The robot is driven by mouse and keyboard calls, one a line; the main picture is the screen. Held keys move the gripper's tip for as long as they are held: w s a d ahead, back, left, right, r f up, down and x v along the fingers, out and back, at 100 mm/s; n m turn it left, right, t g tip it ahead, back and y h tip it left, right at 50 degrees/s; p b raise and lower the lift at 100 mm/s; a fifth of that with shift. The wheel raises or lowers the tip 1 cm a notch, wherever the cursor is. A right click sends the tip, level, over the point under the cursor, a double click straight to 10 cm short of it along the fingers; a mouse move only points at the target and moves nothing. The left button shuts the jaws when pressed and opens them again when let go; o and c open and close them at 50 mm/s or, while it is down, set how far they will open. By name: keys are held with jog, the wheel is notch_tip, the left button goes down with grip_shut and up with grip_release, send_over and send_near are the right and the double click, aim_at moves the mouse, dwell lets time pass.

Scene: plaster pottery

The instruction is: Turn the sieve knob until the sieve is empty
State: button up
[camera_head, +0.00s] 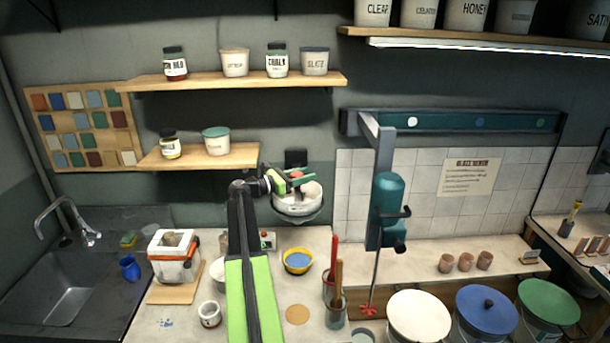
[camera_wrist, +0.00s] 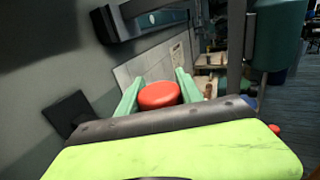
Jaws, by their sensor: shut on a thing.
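The sieve (camera_head: 298,205) is a pale round bowl with a grey rim, held out from the wall at mid height. Its red knob (camera_head: 297,174) sits above the bowl's back part. My gripper (camera_head: 293,179) has green fingers and is shut on the knob. In the wrist view the round red knob (camera_wrist: 158,95) lies between my two green fingers (camera_wrist: 158,84). My arm and fingers cover part of the sieve. Something pale shows inside the bowl, but I cannot tell how much material it holds.
A yellow bowl (camera_head: 298,267) with blue inside stands on the counter below the sieve. A teal mixer (camera_head: 388,205) hangs at the right. Upright tools stand in jars (camera_head: 335,315). Lidded tubs (camera_head: 487,310) stand front right. Shelves (camera_head: 235,80) are above.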

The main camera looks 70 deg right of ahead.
jog(key=shift+w, duration=0.1)
dwell(0.3)
jog(key=o, duration=1.4)
jog(key=shift+w+a, duration=0.1)
jog(key=v, duration=1.7)
jog(key=shift+w, duration=0.1)
